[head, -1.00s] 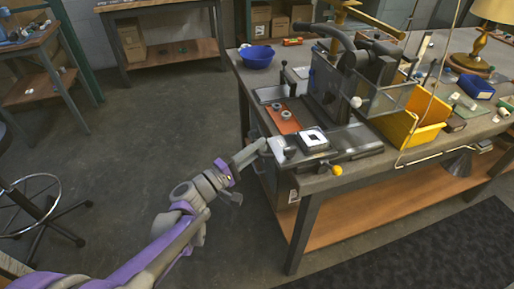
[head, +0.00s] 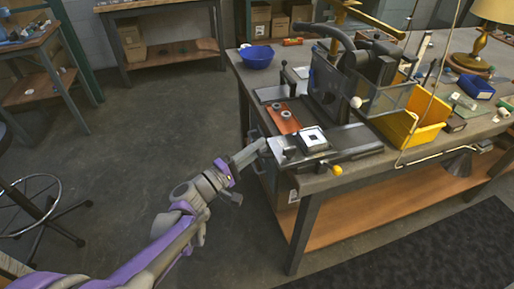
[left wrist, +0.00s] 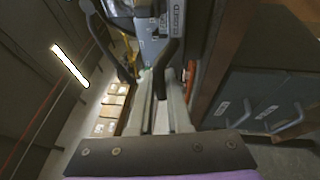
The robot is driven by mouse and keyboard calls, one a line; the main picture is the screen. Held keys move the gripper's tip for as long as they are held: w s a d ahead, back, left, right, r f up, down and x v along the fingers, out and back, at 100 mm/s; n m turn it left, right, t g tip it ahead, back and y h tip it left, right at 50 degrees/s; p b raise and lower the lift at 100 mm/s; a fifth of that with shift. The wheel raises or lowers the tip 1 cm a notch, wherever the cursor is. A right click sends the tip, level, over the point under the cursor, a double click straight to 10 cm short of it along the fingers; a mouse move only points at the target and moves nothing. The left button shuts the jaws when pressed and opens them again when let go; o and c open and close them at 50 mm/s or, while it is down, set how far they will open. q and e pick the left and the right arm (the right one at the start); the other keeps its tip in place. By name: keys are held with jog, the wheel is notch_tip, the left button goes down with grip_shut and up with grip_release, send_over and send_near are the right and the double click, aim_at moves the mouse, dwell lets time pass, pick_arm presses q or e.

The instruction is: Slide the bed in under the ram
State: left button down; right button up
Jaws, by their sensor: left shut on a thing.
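The bed (head: 313,139), a flat plate with a white-framed dark square on top, sits on dark rails at the near side of the press. The ram is hard to make out behind the guard and frame. My left gripper (head: 266,146) is at the left end of the bed's slide, shut on a small part there, likely the bed's handle; its exact grip is unclear. My right gripper is out of view.
A yellow bin (head: 418,125), a blue bowl (head: 256,57) and a lamp (head: 487,35) stand on the table. A yellow knob (head: 337,170) juts at the front edge.

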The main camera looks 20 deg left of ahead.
aim_at(285, 144)
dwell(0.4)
pick_arm(q)
jog(key=w+d, duration=0.1)
jog(key=d, duration=0.1)
jog(key=w+d, duration=0.3)
jog(key=d, duration=0.1)
jog(key=shift+w+d+p, duration=0.35)
jog(key=shift+d+p, duration=0.05)
jog(key=c, duration=0.9)
grip_release()
jog(key=shift+o, duration=0.2)
